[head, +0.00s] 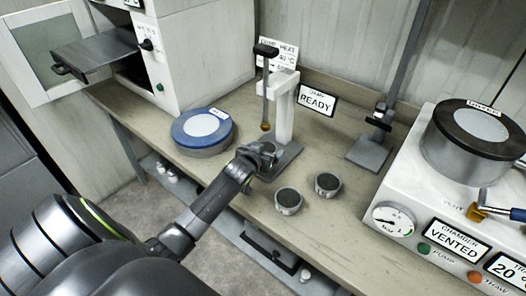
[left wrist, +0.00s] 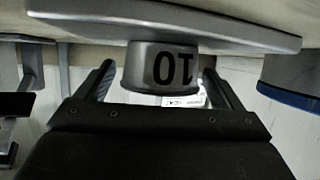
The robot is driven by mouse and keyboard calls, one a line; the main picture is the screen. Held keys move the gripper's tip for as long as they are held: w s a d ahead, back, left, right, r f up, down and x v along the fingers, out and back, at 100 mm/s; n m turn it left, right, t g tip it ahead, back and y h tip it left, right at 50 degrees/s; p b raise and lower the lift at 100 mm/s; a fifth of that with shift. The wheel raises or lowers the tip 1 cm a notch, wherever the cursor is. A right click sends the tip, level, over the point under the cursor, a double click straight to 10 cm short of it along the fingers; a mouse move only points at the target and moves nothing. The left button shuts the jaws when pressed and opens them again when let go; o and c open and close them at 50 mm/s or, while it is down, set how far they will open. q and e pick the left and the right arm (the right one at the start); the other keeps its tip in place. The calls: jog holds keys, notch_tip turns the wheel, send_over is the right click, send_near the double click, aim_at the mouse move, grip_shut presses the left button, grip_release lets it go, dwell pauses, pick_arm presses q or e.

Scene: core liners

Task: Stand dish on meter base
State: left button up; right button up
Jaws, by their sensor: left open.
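A small grey dish marked "10" (left wrist: 162,68) shows upside down in the left wrist view, its flat side against the meter base plate (left wrist: 200,22). In the head view the meter base (head: 289,158) is a dark plate at the foot of a white post, under a hanging plunger with a brass tip. My left gripper (head: 262,156) is at the plate's near left edge and partly hides the dish. In the wrist view its fingers (left wrist: 163,85) are open on both sides of the dish, with gaps visible. My right gripper is not in view.
Two more small grey dishes (head: 288,201) (head: 327,184) stand on the bench right of the base. A blue-rimmed round container (head: 203,132) stands to its left. A white vented chamber (head: 440,215) is at right, and a "READY" sign (head: 317,101) behind.

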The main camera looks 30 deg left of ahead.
pick_arm(q)
jog(key=v, duration=1.2)
jog(key=shift+r, duration=0.1)
dwell(0.4)
